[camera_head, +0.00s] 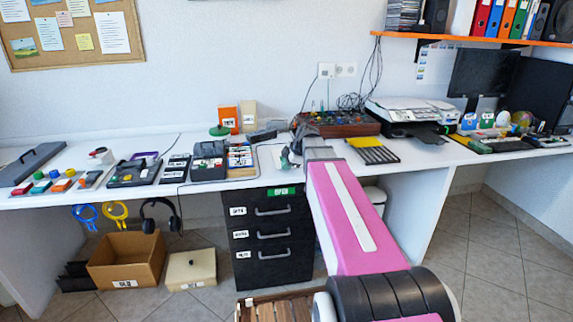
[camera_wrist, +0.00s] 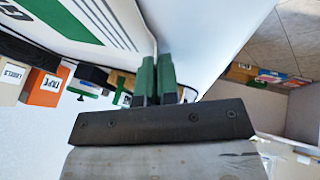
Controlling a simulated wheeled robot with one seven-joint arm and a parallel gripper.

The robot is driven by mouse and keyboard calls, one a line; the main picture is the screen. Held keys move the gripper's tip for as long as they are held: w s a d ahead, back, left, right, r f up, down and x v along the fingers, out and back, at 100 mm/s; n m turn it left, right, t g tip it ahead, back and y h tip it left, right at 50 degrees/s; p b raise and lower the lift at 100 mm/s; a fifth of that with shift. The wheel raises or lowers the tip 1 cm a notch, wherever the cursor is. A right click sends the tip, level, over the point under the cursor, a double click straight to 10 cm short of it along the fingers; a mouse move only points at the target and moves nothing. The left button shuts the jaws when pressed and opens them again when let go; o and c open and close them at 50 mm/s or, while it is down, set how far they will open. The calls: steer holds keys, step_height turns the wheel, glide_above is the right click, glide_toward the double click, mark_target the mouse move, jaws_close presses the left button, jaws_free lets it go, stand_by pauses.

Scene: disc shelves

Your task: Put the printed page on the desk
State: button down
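In the head view a pale sheet (camera_head: 268,154) shows just left of my gripper (camera_head: 287,157), over the middle of the white desk (camera_head: 205,187). Whether the page touches the desk is hard to tell. My pink arm hides part of the desk front.
A label tray (camera_head: 241,158) and a black organiser (camera_head: 209,160) stand left of my gripper. An orange tape box (camera_head: 225,118) is behind. A control box (camera_head: 338,124), a striped black pad (camera_head: 373,150) and a printer (camera_head: 412,113) are to the right. Black drawers (camera_head: 262,240) stand below.

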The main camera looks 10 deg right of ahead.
steer(key=c, duration=1.4)
jaws_free()
steer(key=shift+o, duration=0.2)
steer(key=shift+s, duration=0.1)
steer(key=shift+r, duration=0.35)
steer(key=v, duration=1.2)
steer(key=shift+r, duration=0.3)
